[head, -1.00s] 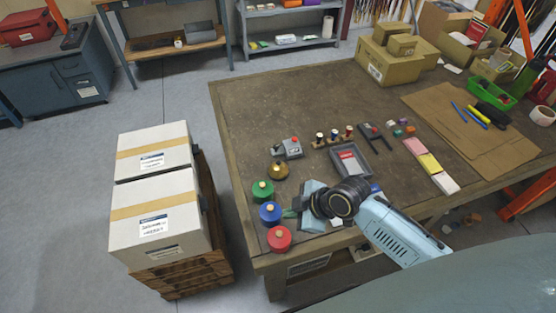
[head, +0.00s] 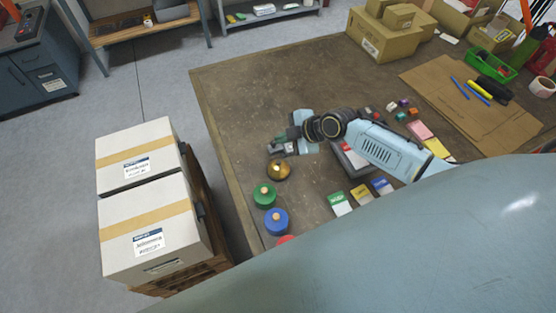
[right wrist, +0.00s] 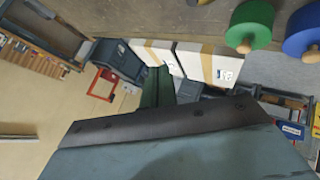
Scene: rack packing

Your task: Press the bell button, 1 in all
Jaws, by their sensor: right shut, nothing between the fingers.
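A brass dome-shaped bell (head: 279,170) with a small top knob stands on the workbench near its left edge. A grey box (head: 279,150), which showed a red button earlier, is just behind it and partly hidden by my right gripper. My right gripper (head: 281,138) is shut and empty, over or beside that grey box; I cannot tell whether it touches. Its dark green fingers also show in the right wrist view (right wrist: 158,88). My left gripper is not in view.
Green (head: 264,195), blue (head: 275,221) and red (head: 285,239) round knobbed pieces line the bench's left edge. A grey tray (head: 352,160) is partly behind my right arm. Labelled cards (head: 339,204) lie in front. White boxes (head: 150,225) stand on a pallet left.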

